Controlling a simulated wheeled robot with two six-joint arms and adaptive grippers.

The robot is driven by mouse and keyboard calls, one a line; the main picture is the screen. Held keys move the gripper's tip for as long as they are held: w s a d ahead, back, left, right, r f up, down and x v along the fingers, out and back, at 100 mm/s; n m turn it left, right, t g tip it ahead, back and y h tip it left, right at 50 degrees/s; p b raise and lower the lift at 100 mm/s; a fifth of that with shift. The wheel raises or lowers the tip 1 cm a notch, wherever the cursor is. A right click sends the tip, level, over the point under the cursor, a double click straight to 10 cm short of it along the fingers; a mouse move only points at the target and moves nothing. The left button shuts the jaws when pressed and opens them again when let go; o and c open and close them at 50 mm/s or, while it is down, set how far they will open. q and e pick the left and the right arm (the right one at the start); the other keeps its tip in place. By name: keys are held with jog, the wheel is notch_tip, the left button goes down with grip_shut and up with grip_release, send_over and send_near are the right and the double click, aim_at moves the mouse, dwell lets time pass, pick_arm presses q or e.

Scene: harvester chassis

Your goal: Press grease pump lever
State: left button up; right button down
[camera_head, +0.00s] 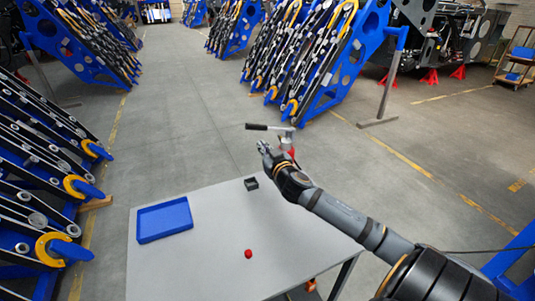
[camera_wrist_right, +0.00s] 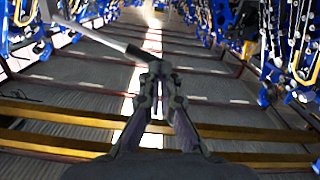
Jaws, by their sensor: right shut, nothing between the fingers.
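The grease pump lever (camera_head: 257,127) has a black grip and points left from a grey pump head (camera_head: 286,134). A red part of the pump (camera_head: 291,152) shows below the head, partly hidden by my right arm. My right gripper (camera_head: 262,146) is shut and empty, just below the lever in the head view. In the right wrist view, the shut fingertips (camera_wrist_right: 155,68) are at the centre, and a pale rod, seemingly the lever (camera_wrist_right: 100,38), runs from upper left towards them. I cannot tell whether they touch. My left gripper is not in view.
A grey table (camera_head: 205,262) holds a blue tray (camera_head: 165,220), a small black box (camera_head: 251,184) and a small red object (camera_head: 248,254). Blue racks with chain parts (camera_head: 322,55) stand behind and at the left. The table's middle is clear.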

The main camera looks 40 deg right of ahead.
jog(key=v, duration=0.3)
jog(key=shift+s, duration=0.25)
dwell(0.4)
